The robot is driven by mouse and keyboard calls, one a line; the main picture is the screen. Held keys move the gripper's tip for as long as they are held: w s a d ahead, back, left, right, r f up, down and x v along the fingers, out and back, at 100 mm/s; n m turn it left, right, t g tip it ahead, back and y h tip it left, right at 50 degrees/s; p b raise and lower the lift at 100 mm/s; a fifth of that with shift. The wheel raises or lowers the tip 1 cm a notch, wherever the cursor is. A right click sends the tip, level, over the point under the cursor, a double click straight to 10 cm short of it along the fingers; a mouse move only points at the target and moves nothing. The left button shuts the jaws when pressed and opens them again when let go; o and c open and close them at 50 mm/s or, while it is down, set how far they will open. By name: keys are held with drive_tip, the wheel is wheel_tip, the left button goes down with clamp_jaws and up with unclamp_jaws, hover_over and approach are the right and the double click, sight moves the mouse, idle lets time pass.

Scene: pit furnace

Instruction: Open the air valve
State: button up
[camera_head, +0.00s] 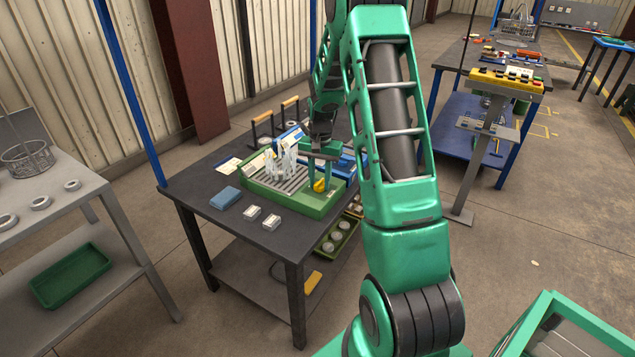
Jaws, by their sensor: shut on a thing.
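My gripper (319,180) reaches down over the green tray (312,204) on the dark table. Its two green fingers stand on either side of a small yellow piece (319,186) at the tray's right end and are shut on it. The yellow piece is low, and I cannot tell whether it touches the tray. Its shape is too small to make out. I cannot pick out a clear air valve; a yellow control box (505,80) with several small knobs or buttons stands on a grey post at the right, away from my gripper.
The dark table (199,190) also holds clear glass-like pieces (283,163), a blue block (225,198) and two small white blocks (271,222). A grey bench (62,200) with a wire basket (28,160) stands left. Floor shows between the tables.

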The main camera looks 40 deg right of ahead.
sight(319, 182)
drive_tip(key=shift+w+a, duration=0.1)
drive_tip(key=o, duration=1.1)
drive_tip(key=shift+c, duration=0.2)
wheel_tip(319, 182, up, 11)
drive_tip(key=shift+f, duration=0.1)
drive_tip(key=s+a+r+n, duration=0.1)
drive_tip(key=s+a+r, duration=0.25)
drive_tip(key=s, duration=0.55)
drive_tip(key=s+a+r+n, duration=0.1)
drive_tip(key=s+a+r, duration=0.2)
drive_tip(key=s+r, duration=0.35)
drive_tip(key=s+a+f+n, duration=0.1)
drive_tip(key=s+a, duration=0.2)
drive_tip(key=s, duration=0.6)
drive_tip(key=s+a+f+n, duration=0.1)
drive_tip(key=s+a, duration=0.2)
drive_tip(key=s, duration=0.7)
drive_tip(key=shift+s+a+n, duration=0.15)
drive_tip(key=shift+a+n, duration=0.1)
drive_tip(key=shift+n, duration=0.15)
